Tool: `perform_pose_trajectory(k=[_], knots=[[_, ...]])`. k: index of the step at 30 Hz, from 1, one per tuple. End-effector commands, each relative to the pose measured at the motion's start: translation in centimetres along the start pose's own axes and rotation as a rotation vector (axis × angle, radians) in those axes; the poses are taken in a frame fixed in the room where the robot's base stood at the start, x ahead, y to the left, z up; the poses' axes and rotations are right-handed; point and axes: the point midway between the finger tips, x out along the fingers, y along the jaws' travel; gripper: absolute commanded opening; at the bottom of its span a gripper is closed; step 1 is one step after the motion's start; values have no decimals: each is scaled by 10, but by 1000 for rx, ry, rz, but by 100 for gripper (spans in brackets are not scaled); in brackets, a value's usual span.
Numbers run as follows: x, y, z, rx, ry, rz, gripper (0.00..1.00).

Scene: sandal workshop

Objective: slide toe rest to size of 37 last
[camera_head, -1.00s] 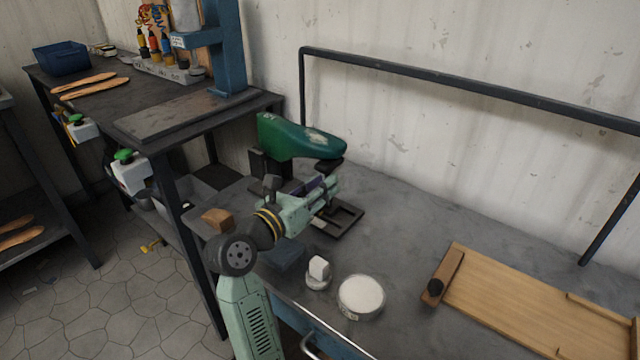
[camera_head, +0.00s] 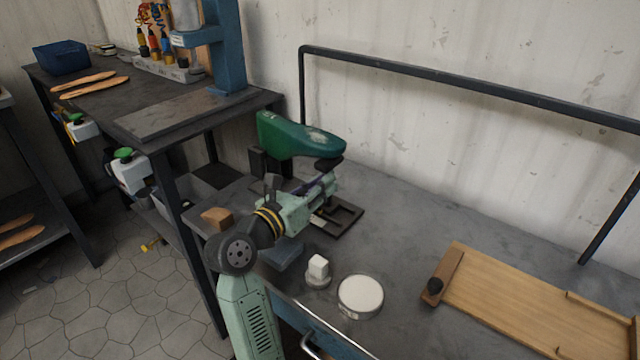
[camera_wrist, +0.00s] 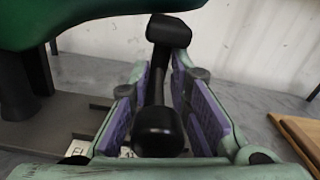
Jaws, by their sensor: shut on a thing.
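The green last (camera_head: 295,137) sits toe to the right on a dark stand on the bench. Its underside also shows at the upper left of the wrist view (camera_wrist: 80,20). The toe rest (camera_wrist: 168,30) is a black pad on a slim post, under the last's toe in the head view (camera_head: 329,164). My gripper (camera_head: 326,184) is below the toe. In the wrist view its purple-padded fingers (camera_wrist: 160,80) stand on either side of the post and are shut on it. A round black end (camera_wrist: 159,130) lies close to the palm. Part of a white size label (camera_wrist: 127,152) shows; most is hidden.
A round white tin (camera_head: 360,296), a small jar with a white cube (camera_head: 318,271) and a wooden block (camera_head: 217,218) are near the bench's front edge. A wooden board (camera_head: 530,305) lies at right. A dark rail (camera_head: 460,85) runs along the wall.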

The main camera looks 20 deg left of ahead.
Motion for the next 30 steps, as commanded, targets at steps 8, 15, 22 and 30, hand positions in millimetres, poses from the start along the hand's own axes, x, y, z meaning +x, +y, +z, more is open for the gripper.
perform_pose_trajectory(k=[8, 15, 22, 30], knots=[[-1, 27, 5, -5, 0, 8, 0], [-1, 47, 9, -6, -2, 6, 0], [-2, 47, 9, -7, -3, 6, 19], [-1, 46, 9, -4, -1, 3, 27]])
